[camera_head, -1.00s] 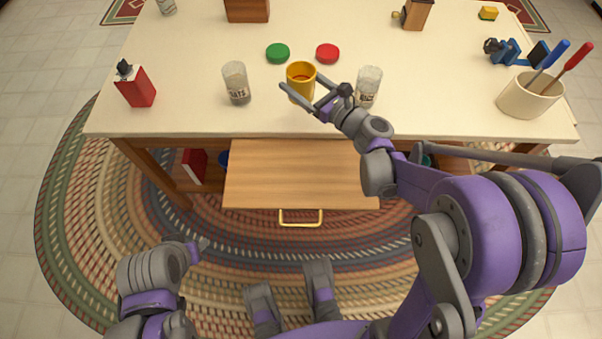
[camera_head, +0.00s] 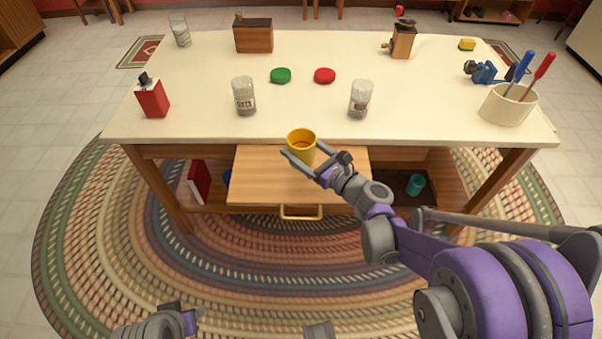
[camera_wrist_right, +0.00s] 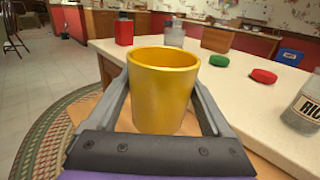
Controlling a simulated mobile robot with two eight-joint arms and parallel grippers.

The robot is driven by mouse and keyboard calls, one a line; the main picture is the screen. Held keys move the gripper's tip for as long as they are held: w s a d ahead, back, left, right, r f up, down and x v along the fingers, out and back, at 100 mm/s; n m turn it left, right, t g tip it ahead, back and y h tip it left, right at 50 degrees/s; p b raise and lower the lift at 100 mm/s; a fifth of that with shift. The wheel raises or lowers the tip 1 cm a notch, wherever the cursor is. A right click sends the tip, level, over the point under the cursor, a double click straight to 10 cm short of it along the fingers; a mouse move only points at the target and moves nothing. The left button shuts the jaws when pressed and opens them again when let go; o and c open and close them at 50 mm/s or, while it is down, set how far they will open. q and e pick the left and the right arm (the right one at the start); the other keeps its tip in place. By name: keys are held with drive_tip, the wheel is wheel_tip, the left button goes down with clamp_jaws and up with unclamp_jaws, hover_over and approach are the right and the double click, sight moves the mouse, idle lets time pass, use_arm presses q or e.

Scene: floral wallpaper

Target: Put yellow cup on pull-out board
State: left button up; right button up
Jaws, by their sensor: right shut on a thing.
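The yellow cup (camera_head: 301,147) is upright between the fingers of my right gripper (camera_head: 316,163), which is shut on it. In the head view the cup overlaps the pull-out board (camera_head: 268,185), just off the table's front edge; I cannot tell its exact height above the board. The cup fills the middle of the right wrist view (camera_wrist_right: 163,95), with a finger on each side. The wooden pull-out board extends from under the tabletop and has a yellow handle (camera_head: 301,212). My left gripper (camera_head: 190,318) is low at the bottom left, and its jaws are unclear.
On the white table (camera_head: 200,100) stand two glass jars (camera_head: 244,96) (camera_head: 360,99), a green lid (camera_head: 281,75), a red lid (camera_head: 325,75), a red container (camera_head: 152,97) and a utensil crock (camera_head: 508,104). The board looks bare around the cup.

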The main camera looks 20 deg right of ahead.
sight(301, 154)
drive_tip(key=f, duration=0.3)
drive_tip(key=shift+w+b, duration=0.25)
drive_tip(key=shift+b, duration=0.1)
drive_tip(key=shift+s+f+b, duration=0.1)
drive_tip(key=shift+f+b, duration=0.55)
drive_tip(key=shift+f, duration=1.4)
use_arm(q)
drive_tip(key=x, duration=0.3)
drive_tip(key=shift+s, duration=0.35)
drive_tip(key=shift+f, duration=0.1)
use_arm(e)
drive_tip(key=shift+f, duration=0.15)
drive_tip(key=o, duration=1.3)
use_arm(q)
drive_tip(key=shift+f, duration=0.1)
